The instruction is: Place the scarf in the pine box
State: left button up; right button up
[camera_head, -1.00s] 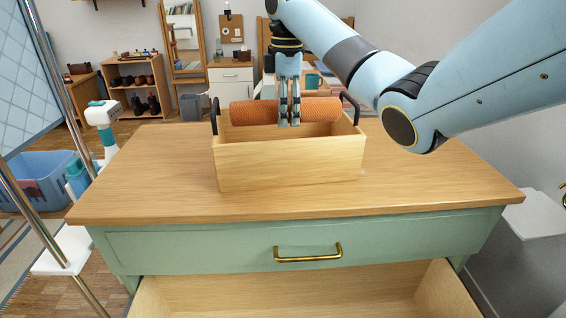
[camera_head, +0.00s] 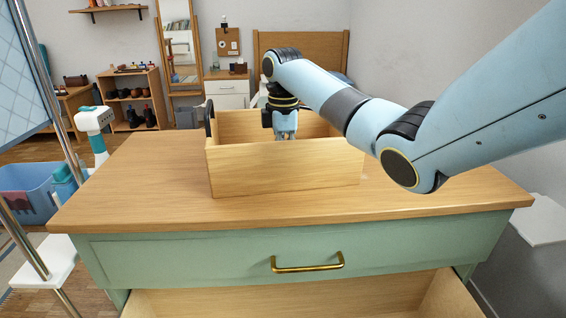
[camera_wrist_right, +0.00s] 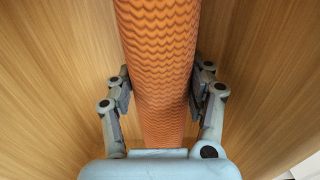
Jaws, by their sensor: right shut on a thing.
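The pine box (camera_head: 285,170) stands on the dresser top, open at the top, with dark handles at its ends. My right gripper (camera_head: 285,136) reaches down into the box from above, its fingertips partly hidden behind the front wall. In the right wrist view my right gripper (camera_wrist_right: 160,95) is shut on the scarf (camera_wrist_right: 158,60), a rolled orange textured cloth, with one finger on each side. Wooden surfaces lie around the scarf there. The scarf is hidden in the head view behind the box's front wall. My left gripper is not in view.
The dresser top (camera_head: 120,195) is clear around the box. The drawer (camera_head: 300,300) below is open, its visible interior empty. A metal rack pole (camera_head: 40,120) and a blue basket (camera_head: 30,190) stand at the left.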

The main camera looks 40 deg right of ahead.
jog(key=shift+r, duration=0.1)
jog(key=o, duration=1.3)
jog(key=shift+c, duration=0.2)
notch_tip(320, 180, up, 12)
jog(key=p, duration=0.4)
